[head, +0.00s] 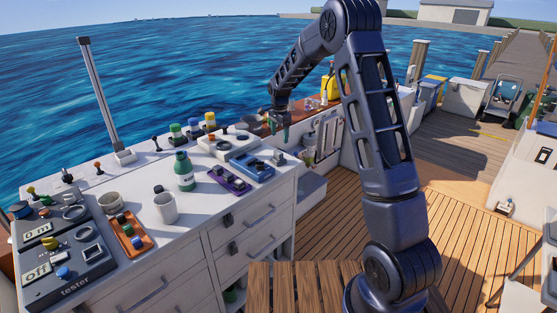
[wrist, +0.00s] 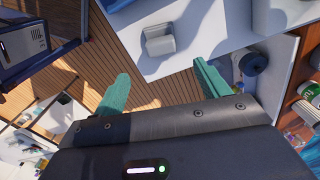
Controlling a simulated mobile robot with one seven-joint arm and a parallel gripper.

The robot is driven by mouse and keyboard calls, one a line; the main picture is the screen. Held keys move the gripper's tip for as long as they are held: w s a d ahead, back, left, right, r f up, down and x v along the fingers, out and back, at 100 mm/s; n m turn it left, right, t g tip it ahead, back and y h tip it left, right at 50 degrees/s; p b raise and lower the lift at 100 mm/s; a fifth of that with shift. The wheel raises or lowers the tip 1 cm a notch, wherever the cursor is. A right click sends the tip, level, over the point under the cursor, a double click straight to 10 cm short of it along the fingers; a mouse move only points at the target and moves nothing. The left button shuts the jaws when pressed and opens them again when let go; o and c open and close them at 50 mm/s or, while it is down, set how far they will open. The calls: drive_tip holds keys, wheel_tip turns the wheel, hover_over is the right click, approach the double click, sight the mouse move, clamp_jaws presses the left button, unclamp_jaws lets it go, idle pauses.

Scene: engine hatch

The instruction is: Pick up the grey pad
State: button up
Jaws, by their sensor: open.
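A small light grey block (wrist: 159,41), which looks like the grey pad, sits on the white counter top in the wrist view. In the head view a small grey piece (head: 279,157), seemingly the same one, stands at the counter's right end beside a blue tray. My gripper (wrist: 160,74) has its two green fingers spread with nothing between them. The grey block appears beyond the fingertips, between them in the picture and apart from them. In the head view my gripper (head: 279,128) hangs above the counter's far right end, fingers pointing down.
Open shelving (wrist: 273,62) lies beside the counter edge. The wooden deck (head: 335,222) is mostly clear.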

sight(278, 151)
drive_tip(key=shift+a+f, duration=0.15)
drive_tip(key=shift+f, duration=2.6)
drive_tip(key=shift+a+f, duration=0.1)
drive_tip(key=shift+f, duration=2.65)
drive_tip(key=c, duration=1.1)
drive_tip(key=shift+r, duration=0.15)
